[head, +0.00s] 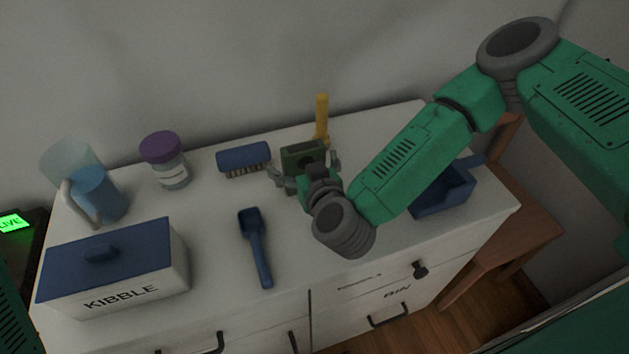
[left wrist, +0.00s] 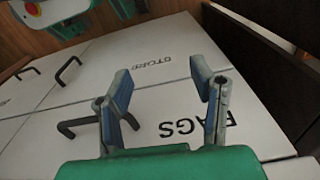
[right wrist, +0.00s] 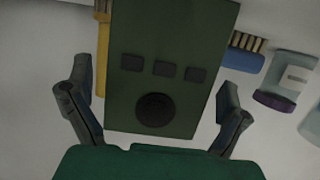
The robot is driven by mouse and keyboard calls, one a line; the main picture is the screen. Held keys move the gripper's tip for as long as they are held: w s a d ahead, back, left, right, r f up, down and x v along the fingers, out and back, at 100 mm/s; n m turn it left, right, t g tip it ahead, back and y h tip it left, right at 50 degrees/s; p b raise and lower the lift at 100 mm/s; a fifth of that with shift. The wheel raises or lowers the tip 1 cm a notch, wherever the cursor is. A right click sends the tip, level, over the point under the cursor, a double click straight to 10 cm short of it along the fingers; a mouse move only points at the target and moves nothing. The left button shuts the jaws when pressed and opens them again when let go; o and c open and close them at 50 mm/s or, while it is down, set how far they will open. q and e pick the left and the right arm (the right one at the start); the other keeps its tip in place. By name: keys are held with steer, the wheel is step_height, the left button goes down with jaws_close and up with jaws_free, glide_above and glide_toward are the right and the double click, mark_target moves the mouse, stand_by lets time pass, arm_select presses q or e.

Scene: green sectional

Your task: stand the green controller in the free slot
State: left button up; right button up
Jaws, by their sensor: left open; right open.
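The green controller (head: 302,156) is a dark green box on the white cabinet top, toward the back. In the right wrist view the controller (right wrist: 165,45) shows three dark buttons and a round black knob. My right gripper (head: 306,172) is open, with one finger on each side of the controller; in the right wrist view gaps show between the fingers (right wrist: 157,95) and its sides. My left gripper (left wrist: 163,80) is open and empty before the cabinet front, seen only in the left wrist view. I cannot make out a free slot; my right arm hides part of the top.
A blue brush (head: 243,157) and a yellow upright object (head: 322,115) stand close to the controller. A blue scoop (head: 256,245), kibble box (head: 170,270), purple-lidded jar (head: 170,172), pitcher (head: 98,195) and blue dustpan-like tray (head: 445,192) share the top.

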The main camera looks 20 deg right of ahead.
steer(key=p+v, duration=1.2)
steer(key=v, duration=0.2)
steer(key=shift+a+f, duration=0.1)
steer(key=shift+f, duration=0.05)
